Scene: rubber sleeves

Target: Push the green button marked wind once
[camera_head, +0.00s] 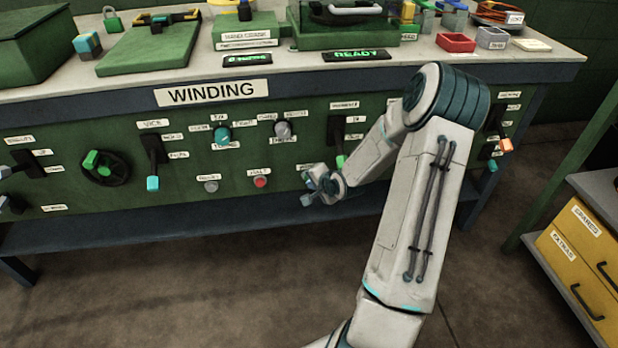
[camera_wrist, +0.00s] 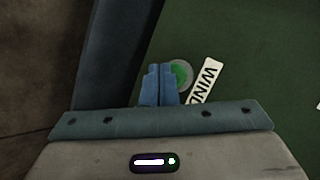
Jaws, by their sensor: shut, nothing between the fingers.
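The green button (camera_wrist: 183,74) shows in the wrist view as a green disc in a grey ring on the green panel.
The green panel (camera_head: 240,130) under the "WINDING" sign carries a grey button (camera_head: 211,187), a red button (camera_head: 260,182), knobs and several levers. A green-tipped lever (camera_head: 340,160) is close to my arm. A yellow drawer cabinet (camera_head: 580,262) stands at the right.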

